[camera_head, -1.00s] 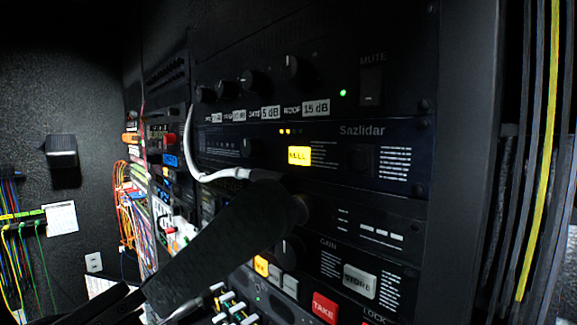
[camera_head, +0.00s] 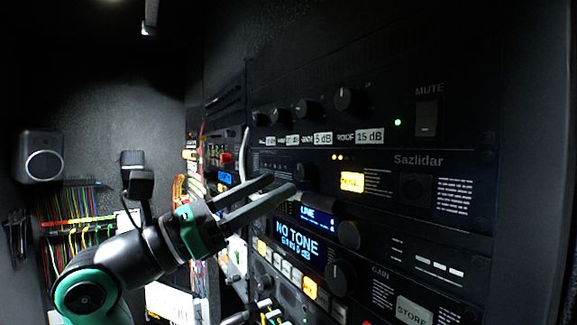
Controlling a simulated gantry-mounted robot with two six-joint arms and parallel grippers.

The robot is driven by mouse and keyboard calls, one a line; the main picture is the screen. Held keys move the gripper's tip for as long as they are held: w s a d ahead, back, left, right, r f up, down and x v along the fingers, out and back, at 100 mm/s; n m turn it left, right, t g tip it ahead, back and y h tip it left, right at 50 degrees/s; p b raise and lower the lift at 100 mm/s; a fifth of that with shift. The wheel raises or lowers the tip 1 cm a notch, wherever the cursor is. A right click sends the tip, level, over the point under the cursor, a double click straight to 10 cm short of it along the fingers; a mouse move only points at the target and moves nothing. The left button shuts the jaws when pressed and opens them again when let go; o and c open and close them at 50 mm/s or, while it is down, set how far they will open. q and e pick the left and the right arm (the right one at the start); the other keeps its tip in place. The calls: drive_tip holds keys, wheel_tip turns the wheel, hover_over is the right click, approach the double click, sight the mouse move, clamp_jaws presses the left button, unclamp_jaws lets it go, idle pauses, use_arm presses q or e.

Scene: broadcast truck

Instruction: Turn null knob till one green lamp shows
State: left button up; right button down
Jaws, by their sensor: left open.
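The Sazlidar panel (camera_head: 420,160) is in the rack, with a yellow label (camera_head: 352,182) that seems to read NULL. A small dark knob (camera_head: 306,177) sits left of this label; I take it as the null knob. My right gripper is not in view.
A unit above has several knobs (camera_head: 351,100), a green lamp (camera_head: 397,122) and a MUTE switch (camera_head: 428,117). Below is a blue NO TONE display (camera_head: 298,240) with larger knobs beside it. A white cable (camera_head: 244,155) hangs close to my left gripper. Coloured cables (camera_head: 75,220) hang at left.

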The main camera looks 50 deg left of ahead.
sight(298, 173)
use_arm(q)
drive_tip(key=shift+p+x, duration=0.45)
drive_tip(key=shift+x, duration=1.5)
clamp_jaws()
